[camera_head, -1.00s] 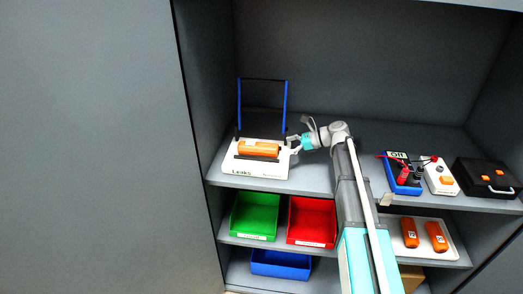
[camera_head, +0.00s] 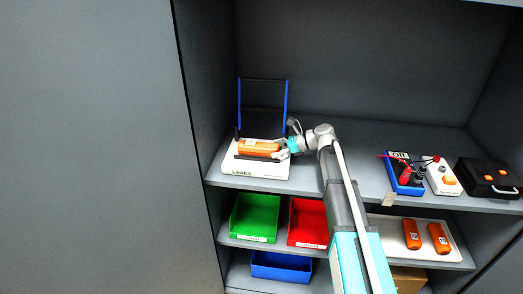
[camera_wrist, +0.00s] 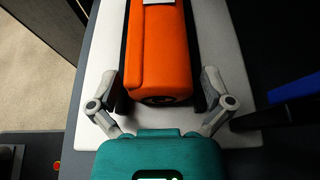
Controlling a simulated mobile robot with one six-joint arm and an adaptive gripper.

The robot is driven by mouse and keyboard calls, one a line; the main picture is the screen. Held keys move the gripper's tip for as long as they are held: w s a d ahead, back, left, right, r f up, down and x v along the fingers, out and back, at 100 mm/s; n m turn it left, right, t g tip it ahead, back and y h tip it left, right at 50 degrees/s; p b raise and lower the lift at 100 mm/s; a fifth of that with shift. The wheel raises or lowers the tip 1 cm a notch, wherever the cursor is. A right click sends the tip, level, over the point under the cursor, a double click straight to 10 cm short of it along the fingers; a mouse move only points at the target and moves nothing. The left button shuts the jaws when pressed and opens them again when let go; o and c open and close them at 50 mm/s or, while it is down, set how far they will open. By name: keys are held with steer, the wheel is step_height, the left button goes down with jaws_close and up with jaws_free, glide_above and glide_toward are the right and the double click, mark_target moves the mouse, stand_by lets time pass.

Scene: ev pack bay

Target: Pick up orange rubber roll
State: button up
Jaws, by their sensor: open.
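The orange rubber roll (camera_head: 258,147) lies on the white board marked "Leaks" (camera_head: 242,169) at the left of the upper shelf. It also shows in the wrist view (camera_wrist: 158,55), with a pale label on top and dark strips along its sides. My gripper (camera_head: 280,149) is open at the roll's right end. In the wrist view my gripper (camera_wrist: 163,88) has one finger on each side of the roll's near end. I cannot tell whether the fingers touch the roll.
A blue-posted frame (camera_head: 286,105) stands behind the board. A multimeter (camera_head: 402,178), a white box with an orange part (camera_head: 437,170) and a black case (camera_head: 485,178) stand at right. Below are green (camera_head: 255,217), red (camera_head: 309,222) and blue (camera_head: 281,265) bins, and a tray (camera_head: 458,245) holding orange pieces.

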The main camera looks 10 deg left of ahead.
steer(key=c, duration=1.1)
steer(key=shift+r, duration=0.1)
step_height(320, 180, up, 3)
steer(key=p, duration=0.3)
steer(key=s+a+r+p, duration=0.1)
steer(key=s+r+p, duration=0.8)
steer(key=s, duration=0.5)
steer(key=shift+r+p, duration=0.4)
steer(key=shift+p, duration=0.15)
steer(key=shift+a, duration=0.1)
